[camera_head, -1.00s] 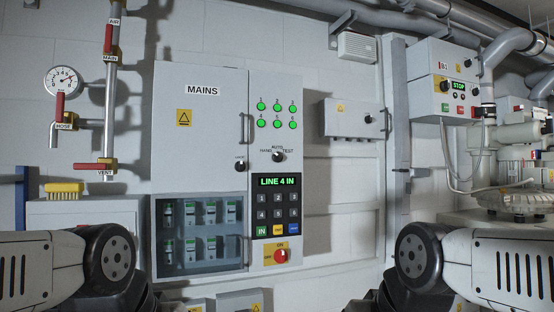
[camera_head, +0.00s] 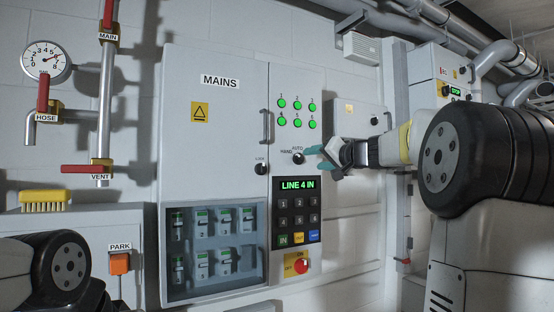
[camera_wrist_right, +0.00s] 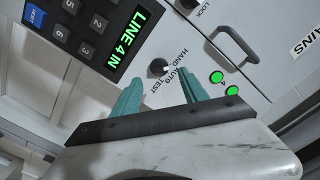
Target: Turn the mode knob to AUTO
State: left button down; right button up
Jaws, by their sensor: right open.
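The mode knob (camera_head: 298,158) is a small black knob on the grey MAINS cabinet, below the green lamps. HAND and AUTO labels show by it in the head view; TEST is hidden behind my right gripper there. In the right wrist view the knob (camera_wrist_right: 159,67) has HAND, AUTO and TEST around it; I cannot tell surely which its pointer faces. My right gripper (camera_head: 317,157) is open, its teal fingers just right of the knob. In the wrist view its fingertips (camera_wrist_right: 162,80) are spread either side of the knob's line, seemingly short of it. My left gripper is out of view.
Left of the mode knob is the LOCK knob (camera_head: 261,169) near a door handle (camera_head: 265,125). Below are the LINE 4 IN display (camera_head: 297,185), a keypad (camera_head: 297,220) and a red switch (camera_head: 300,265). A small wall box (camera_head: 360,115) stands behind my right gripper.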

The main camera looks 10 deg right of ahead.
aim_at(301, 157)
jog(key=x, duration=0.5)
jog(key=r+x, duration=0.1)
jog(key=x, duration=0.2)
jog(key=shift+w+d, duration=0.3)
grip_shut()
